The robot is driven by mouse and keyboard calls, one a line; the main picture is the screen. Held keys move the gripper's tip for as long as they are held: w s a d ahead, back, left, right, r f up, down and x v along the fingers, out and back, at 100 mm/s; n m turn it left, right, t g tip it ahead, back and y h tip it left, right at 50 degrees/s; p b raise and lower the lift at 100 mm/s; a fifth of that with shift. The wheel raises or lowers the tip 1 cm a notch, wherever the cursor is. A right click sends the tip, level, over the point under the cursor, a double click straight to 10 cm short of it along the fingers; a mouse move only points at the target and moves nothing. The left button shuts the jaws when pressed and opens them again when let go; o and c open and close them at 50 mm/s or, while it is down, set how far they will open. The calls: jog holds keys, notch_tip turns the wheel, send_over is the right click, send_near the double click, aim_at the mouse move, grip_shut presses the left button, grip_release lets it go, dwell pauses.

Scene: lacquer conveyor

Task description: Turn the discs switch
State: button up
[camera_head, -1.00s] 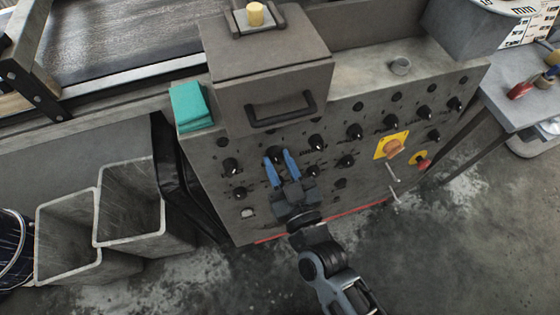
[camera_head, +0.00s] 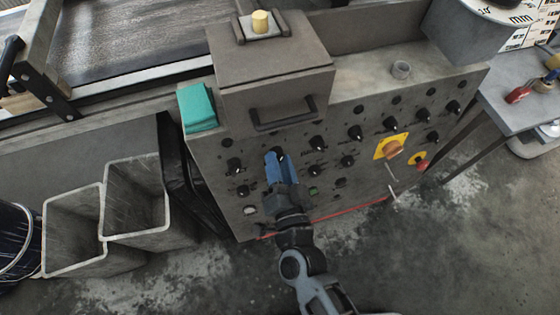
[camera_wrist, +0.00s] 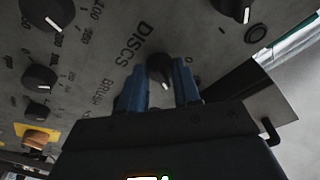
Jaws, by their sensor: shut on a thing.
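The discs switch (camera_wrist: 158,68) is a small black knob on the grey control panel (camera_head: 330,205), beside the printed word DISCS in the wrist view. My gripper (camera_wrist: 160,82) has its two blue fingers on either side of the knob, shut on it. In the head view my gripper (camera_head: 279,160) is at the panel's left part, below the box with the handle, and its fingers mostly hide the switch. A white mark shows on the knob's lower side in the wrist view.
Other black knobs, such as one at the panel's left (camera_head: 235,166), surround the switch. A yellow plate with an orange rotary switch (camera_head: 393,147) is to the right. The handle (camera_head: 284,114) juts out just above my gripper. Grey bins (camera_head: 135,200) stand at left.

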jog(key=shift+m, duration=0.3)
jog(key=o, duration=1)
jog(key=shift+o, duration=0.2)
jog(key=shift+s, duration=0.1)
jog(key=s+d+b, duration=0.1)
jog(key=s, duration=0.6)
jog(key=shift+s+d, duration=0.2)
jog(key=shift+s, duration=0.1)
